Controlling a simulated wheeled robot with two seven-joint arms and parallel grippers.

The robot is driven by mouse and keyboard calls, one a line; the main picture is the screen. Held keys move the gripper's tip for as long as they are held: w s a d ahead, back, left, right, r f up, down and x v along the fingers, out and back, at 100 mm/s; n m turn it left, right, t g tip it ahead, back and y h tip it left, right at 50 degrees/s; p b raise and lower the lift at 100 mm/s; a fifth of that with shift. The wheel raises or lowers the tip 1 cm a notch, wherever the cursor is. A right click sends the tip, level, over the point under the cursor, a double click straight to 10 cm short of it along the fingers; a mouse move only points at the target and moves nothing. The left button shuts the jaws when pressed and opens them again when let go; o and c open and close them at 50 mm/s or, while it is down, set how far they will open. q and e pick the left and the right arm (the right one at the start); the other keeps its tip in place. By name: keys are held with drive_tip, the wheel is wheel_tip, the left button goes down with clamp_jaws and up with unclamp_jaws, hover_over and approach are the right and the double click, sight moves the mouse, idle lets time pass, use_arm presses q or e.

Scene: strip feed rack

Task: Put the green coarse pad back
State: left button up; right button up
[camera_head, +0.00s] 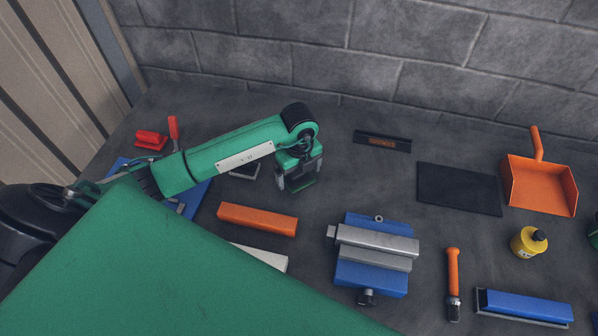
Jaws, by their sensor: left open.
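My left gripper (298,174) reaches in from the left and points down at the bench, its jaws open. A small dark green patch (303,186) shows at its fingertips. It may be the green coarse pad, but the gripper covers most of it. I cannot tell whether the fingers touch it. A small dark tray with a pale rim (243,172) is partly hidden behind my left forearm. My right gripper is not in view.
An orange bar (257,219) and blue vise (372,279) lie nearer. A black labelled strip (382,141), dark mat (458,189), orange dustpan (541,186), yellow bottle (527,243), orange-handled tool (453,272) and blue block (527,305) are right. A red clamp (151,139) is left.

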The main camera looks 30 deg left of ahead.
sight(299, 173)
use_arm(q)
drive_tip(key=shift+r, duration=0.15)
wheel_tip(299, 173, up, 12)
drive_tip(key=p, duration=0.8)
drive_tip(key=shift+s, duration=0.1)
